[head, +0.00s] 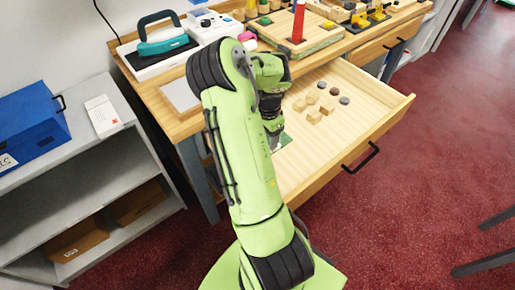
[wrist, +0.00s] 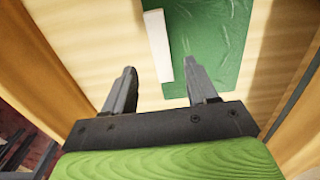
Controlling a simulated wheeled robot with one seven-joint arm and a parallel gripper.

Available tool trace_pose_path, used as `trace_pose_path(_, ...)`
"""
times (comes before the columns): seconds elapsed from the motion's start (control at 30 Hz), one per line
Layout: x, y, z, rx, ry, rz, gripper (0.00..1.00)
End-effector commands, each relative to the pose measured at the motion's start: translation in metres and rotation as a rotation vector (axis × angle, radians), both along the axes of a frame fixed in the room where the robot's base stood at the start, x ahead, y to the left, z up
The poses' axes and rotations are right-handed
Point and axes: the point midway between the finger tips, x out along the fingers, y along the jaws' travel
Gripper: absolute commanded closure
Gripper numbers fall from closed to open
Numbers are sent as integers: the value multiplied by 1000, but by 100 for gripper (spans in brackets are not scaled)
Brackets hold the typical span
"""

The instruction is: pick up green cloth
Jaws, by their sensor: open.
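The green cloth (wrist: 218,38) lies flat on the pale wood floor of the open drawer (head: 370,110). In the head view only a small corner of the cloth (head: 285,139) shows beside my arm. My gripper (wrist: 159,68) is open and empty above the drawer. In the wrist view its right finger overlaps the cloth and its left finger is over bare wood. A white strip (wrist: 158,46) runs along the cloth's left edge, between the fingertips. I cannot tell whether the fingers touch the cloth.
Several small wooden blocks (head: 314,116) and round discs lie farther back in the drawer. Drawer walls stand close on both sides of my gripper.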

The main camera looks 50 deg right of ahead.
Motion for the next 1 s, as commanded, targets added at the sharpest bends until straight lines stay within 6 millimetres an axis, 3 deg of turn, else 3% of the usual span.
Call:
trace_pose_path(0.4,0,-2,-65,1,2,2,43)
trace_pose_path(0.63,1,-2,-65,0,-2,2,43)
trace_pose_path(1.0,1,-2,-64,0,-1,2,98)
